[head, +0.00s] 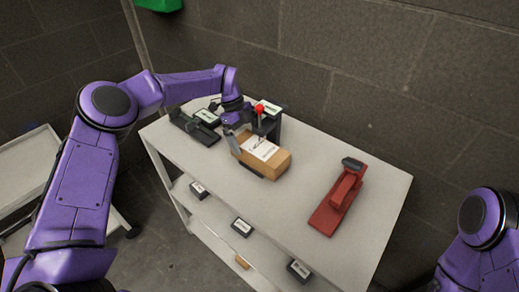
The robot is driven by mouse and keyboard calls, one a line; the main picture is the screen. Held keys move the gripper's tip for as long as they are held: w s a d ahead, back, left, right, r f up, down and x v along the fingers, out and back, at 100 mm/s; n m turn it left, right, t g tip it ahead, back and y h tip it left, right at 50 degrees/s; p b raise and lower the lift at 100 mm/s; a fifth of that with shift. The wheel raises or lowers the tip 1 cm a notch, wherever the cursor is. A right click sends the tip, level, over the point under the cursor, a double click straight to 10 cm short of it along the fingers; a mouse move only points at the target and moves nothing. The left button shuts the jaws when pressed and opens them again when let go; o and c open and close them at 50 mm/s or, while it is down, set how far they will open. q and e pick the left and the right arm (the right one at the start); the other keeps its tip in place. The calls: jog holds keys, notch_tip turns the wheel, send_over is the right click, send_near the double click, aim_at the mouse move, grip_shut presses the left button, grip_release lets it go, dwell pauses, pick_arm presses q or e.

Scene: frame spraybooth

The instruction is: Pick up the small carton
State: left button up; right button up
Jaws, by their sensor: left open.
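The small carton (272,163) is a brown box with a white label on top, lying on the white shelf unit's top surface near the middle. My left gripper (248,142) is open and points down at the carton's left end. Its fingers overlap that end in the picture, and I cannot tell whether they touch it. The gripper hides part of the carton's back left corner. Of my right arm only a purple part shows at the lower right; its gripper is out of view.
A red tool (336,200) lies on the top (372,190) right of the carton. A dark device (194,127) lies left of it, and a dark holder with a red knob (260,109) stands behind. Labelled dark boxes (241,227) sit on lower shelves. A block wall is behind.

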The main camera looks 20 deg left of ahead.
pick_arm(q)
jog(key=shift+x, duration=1.05)
jog(key=shift+w, duration=0.15)
jog(key=c, duration=1)
